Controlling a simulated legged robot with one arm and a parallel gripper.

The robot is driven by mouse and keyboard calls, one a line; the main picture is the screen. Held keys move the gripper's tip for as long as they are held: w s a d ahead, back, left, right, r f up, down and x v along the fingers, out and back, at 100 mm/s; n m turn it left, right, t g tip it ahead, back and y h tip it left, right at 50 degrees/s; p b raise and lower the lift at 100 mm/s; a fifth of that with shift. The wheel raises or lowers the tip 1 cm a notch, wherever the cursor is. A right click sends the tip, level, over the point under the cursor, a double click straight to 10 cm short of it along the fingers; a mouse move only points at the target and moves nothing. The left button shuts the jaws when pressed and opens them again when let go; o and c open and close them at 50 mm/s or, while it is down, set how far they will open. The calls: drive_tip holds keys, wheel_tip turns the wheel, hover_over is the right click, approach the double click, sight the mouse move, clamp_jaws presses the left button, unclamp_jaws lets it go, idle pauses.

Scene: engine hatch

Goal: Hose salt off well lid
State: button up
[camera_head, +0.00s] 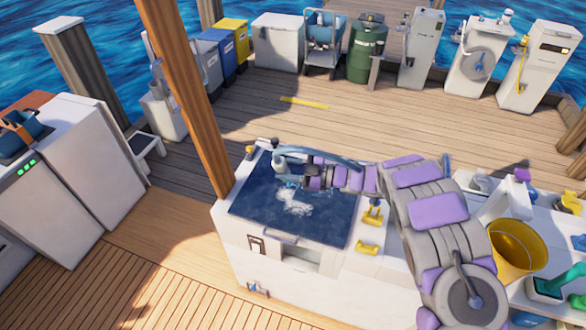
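The well lid (326,215) is a dark blue panel on top of a white cabinet in the middle of the view. White, patchy residue or foam (294,203) lies near its centre. My arm reaches in from the lower right. My gripper (290,171) is above the far part of the lid and looks shut on a grey-blue hose nozzle (280,162). A blue hose (335,157) arcs from the nozzle to the right along my arm. The fingertips are small and partly hidden.
Yellow latches (368,247) sit on the cabinet right of the lid. A wooden post (188,95) rises at the lid's left corner. Open deck (300,120) lies behind, with machines along the far edge.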

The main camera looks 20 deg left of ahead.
drive_tip(key=shift+w+a+r+p, duration=0.1)
drive_tip(key=shift+a+p, duration=0.2)
drive_tip(key=shift+a, duration=0.75)
drive_tip(key=shift+s, duration=2.3)
drive_tip(key=shift+d+b, duration=1.5)
drive_tip(key=shift+d, duration=3.65)
drive_tip(key=shift+s, duration=2.8)
drive_tip(key=a+p, duration=0.3)
drive_tip(key=a, duration=0.8)
drive_tip(key=shift+w, duration=0.45)
drive_tip(key=shift+r+p, duration=1.4)
drive_tip(key=shift+r, duration=1.1)
